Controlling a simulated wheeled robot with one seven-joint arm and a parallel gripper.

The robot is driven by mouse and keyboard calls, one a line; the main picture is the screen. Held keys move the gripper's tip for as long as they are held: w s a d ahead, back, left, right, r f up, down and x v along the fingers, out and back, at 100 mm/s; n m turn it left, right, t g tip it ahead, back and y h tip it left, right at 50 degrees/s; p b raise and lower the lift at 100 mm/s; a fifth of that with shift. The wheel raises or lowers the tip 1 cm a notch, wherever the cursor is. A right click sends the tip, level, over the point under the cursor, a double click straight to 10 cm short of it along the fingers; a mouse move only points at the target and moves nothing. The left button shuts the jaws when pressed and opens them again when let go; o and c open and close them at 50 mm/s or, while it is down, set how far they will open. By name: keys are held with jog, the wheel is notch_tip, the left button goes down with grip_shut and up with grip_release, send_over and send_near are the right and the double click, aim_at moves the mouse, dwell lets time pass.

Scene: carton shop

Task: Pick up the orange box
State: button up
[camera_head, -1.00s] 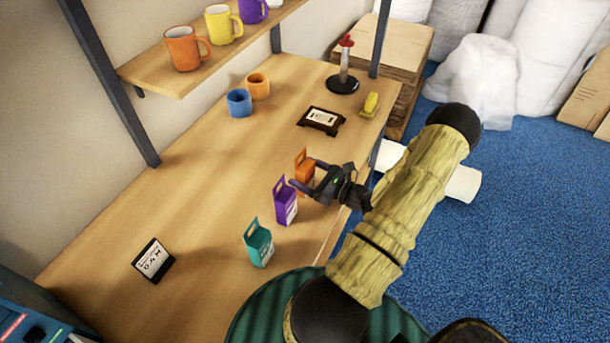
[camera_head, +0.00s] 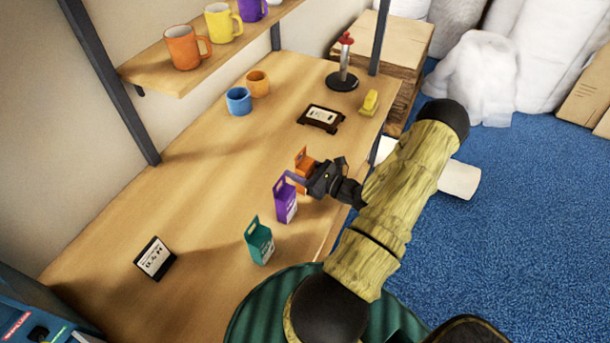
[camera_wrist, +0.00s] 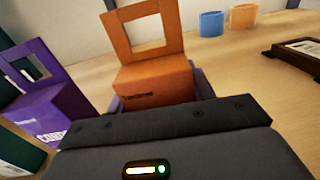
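The orange box (camera_head: 301,160), a small carton with a cut-out handle on top, stands upright on the wooden table, partly hidden behind my gripper (camera_head: 304,179). In the wrist view the orange box (camera_wrist: 155,82) is straight ahead, with its handle rising above it. My gripper is open, with one finger on each side of the box's lower body. The fingers look very close to its sides; I cannot tell whether they touch. The lower part of the box is hidden by the gripper body in the wrist view.
A purple box (camera_head: 285,203) stands close beside the orange one, and a teal box (camera_head: 260,243) stands farther left. A dark-framed display (camera_head: 321,118), a blue mug (camera_head: 239,101) and an orange mug (camera_head: 258,83) stand farther back. The table's middle is clear.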

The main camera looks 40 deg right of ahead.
notch_tip(320, 180, up, 10)
jog(key=shift+b, duration=0.6)
jog(key=shift+w, duration=0.1)
dwell(0.7)
